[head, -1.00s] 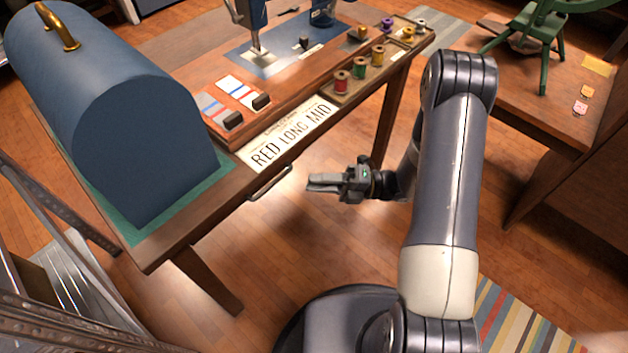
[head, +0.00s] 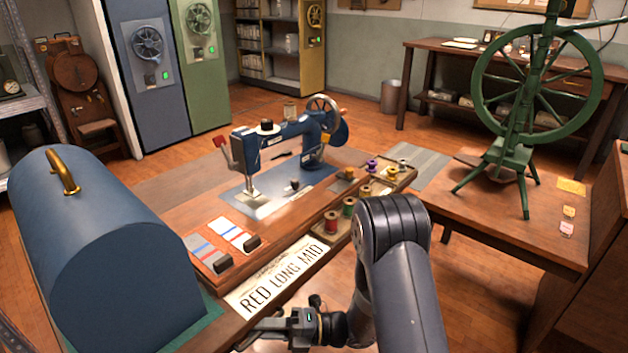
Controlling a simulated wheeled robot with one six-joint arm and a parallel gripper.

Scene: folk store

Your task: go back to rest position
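My gripper (head: 262,332) is in the lower middle of the head view, at the near edge of the sewing table (head: 150,222), beside and below the sign reading "RED LONG MID" (head: 275,283). It points left. Its fingers look close together with nothing seen between them, but they are small and partly lost against the table edge. My arm reaches up from the bottom of the picture and bends down to the gripper.
A blue domed case (head: 120,270) fills the near left of the table. A blue sewing machine (head: 285,145) stands at its back, with thread spools (head: 348,206) at the right. A green spinning wheel (head: 525,120) stands on the right table (head: 500,225). Floor shows between the tables.

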